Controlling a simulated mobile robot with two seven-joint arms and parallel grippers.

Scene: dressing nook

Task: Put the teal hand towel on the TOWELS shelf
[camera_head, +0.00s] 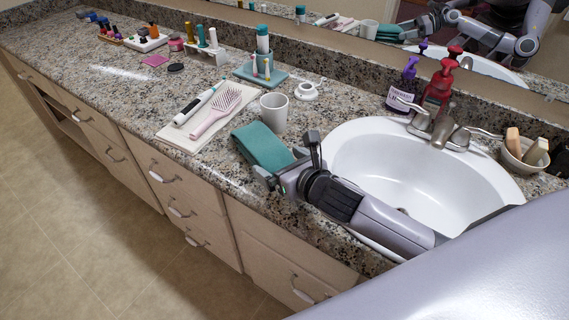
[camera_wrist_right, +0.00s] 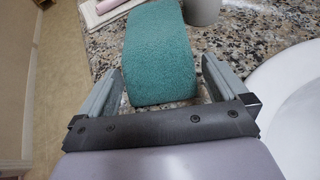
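The teal hand towel (camera_head: 262,147) is a folded, rounded block lying on the granite counter, left of the sink. It also fills the middle of the right wrist view (camera_wrist_right: 158,50). My right gripper (camera_head: 287,160) is open at the towel's near end. In the right wrist view the fingers of the right gripper (camera_wrist_right: 161,72) stand on either side of that end, with a gap showing on the right. My left gripper is not in view. No shelf marked TOWELS can be read; an open compartment (camera_head: 72,130) shows in the cabinet front at the far left.
A grey cup (camera_head: 274,112) stands just behind the towel. A mat with a pink hairbrush (camera_head: 217,112) lies to its left. The white sink (camera_head: 440,175) is to its right. Soap bottles (camera_head: 438,85) stand behind the sink. The floor (camera_head: 80,230) before the cabinets is clear.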

